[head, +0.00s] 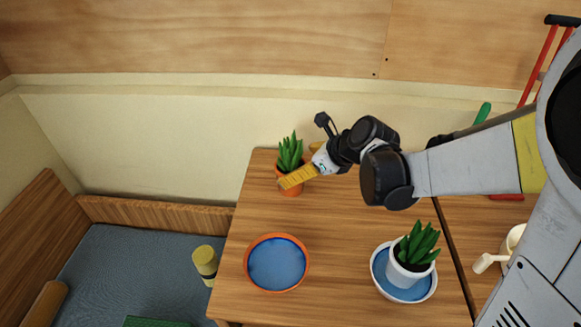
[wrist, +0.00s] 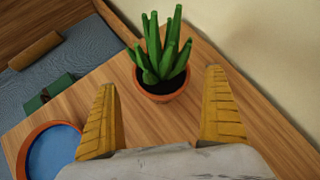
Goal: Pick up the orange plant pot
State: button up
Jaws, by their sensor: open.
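The orange plant pot (head: 291,187) holds a green spiky plant and stands upright near the back left corner of the wooden table. In the wrist view the pot (wrist: 162,95) is ahead of my gripper (wrist: 163,84), between the lines of its two yellow fingers. My gripper (head: 296,178) is open and empty. In the head view its yellow finger overlaps the front of the pot and hides part of it. I cannot tell whether a finger touches the pot.
An orange-rimmed dish (head: 248,268) with a blue inside lies at the table's front left. A white pot (head: 408,277) with a plant stands in a white and blue dish (head: 425,293) to the right. The wall runs close behind the table. Left of the table is a blue-grey surface (head: 125,265).

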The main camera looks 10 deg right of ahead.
aim_at(291, 167)
jog(key=b+x, duration=0.2)
jog(key=x, duration=0.3)
jog(key=shift+d, duration=0.15)
jog(key=shift+r, duration=0.15)
jog(key=c, duration=1.4)
jog(key=shift+r, duration=0.15)
